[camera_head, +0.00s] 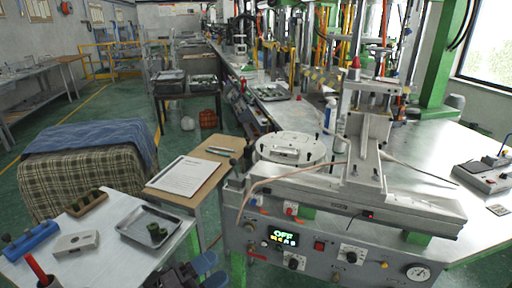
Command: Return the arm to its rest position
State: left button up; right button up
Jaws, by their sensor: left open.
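My left gripper (208,272) shows at the bottom edge of the head view, left of the centre. It is dark with two blue fingers, which stand apart with nothing between them. It is beside the right edge of the small white table (105,238) and in front of the grey wax injection machine (345,258). Most of the left arm is out of the picture. My right gripper is not in view.
A paper (184,176) lies on a wooden board behind. Floor shows between table and machine.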

pick_arm(q)
jog(key=s+a+f+n+t+y, duration=0.35)
jog(key=a+f+n+y, duration=0.7)
jog(key=n, duration=0.55)
jog(key=s+a+f+n+g+y, duration=0.4)
jog(key=s+a+f+n+y, duration=0.1)
jog(key=s+a+f+n, duration=0.3)
jog(key=shift+s+f+n+y, duration=0.35)
jog(key=shift+s+f+n, duration=0.3)
jog(key=shift+s, duration=0.3)
